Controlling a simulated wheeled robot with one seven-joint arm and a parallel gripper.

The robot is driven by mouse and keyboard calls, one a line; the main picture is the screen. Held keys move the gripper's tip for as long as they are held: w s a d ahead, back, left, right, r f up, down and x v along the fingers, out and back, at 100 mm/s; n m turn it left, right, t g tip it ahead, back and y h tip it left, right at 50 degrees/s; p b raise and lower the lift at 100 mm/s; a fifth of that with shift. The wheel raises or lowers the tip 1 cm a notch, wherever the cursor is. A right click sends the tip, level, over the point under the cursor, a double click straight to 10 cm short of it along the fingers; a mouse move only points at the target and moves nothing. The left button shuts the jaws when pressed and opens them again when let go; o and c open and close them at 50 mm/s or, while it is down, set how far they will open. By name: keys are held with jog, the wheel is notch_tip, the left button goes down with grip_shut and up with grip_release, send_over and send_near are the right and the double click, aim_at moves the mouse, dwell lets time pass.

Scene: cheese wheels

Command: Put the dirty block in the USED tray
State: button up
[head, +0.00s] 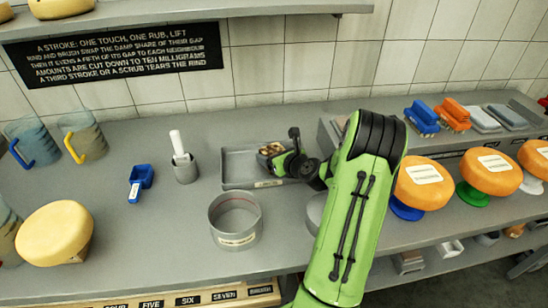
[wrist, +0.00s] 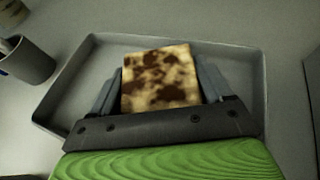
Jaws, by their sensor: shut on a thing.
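The dirty block (wrist: 160,78) is pale yellow with dark brown blotches. My gripper (wrist: 160,85) is shut on it, one finger at each side, in the wrist view. In the head view the block (head: 272,149) shows partly beside my gripper (head: 278,154). The grey tray (wrist: 75,72) lies beneath and around the block in the wrist view, and the block is over its inside. In the head view the tray (head: 233,168) has a pale label on its front edge, too small to read. I cannot tell whether the block touches the tray floor.
A round grey container (head: 235,220) stands in front of the tray. A grey cup (head: 185,168) with a white-handled tool and a blue scoop (head: 140,183) are to the left. Orange cheese wheels (head: 424,183) stand right of my arm. Brushes (head: 422,118) lie on the back shelf.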

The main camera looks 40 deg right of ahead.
jog(key=shift+r, duration=0.1)
jog(key=shift+s+a+f, duration=0.15)
jog(key=shift+s+f, duration=0.1)
jog(key=shift+f, duration=0.45)
jog(key=o, duration=1)
jog(key=shift+f, duration=0.15)
jog(key=shift+o, duration=0.2)
jog(key=shift+r, duration=0.2)
jog(key=shift+w+r, duration=0.15)
jog(key=shift+r, duration=0.45)
jog(key=p+v, duration=0.1)
jog(key=v, duration=1.1)
jog(key=shift+r, duration=0.1)
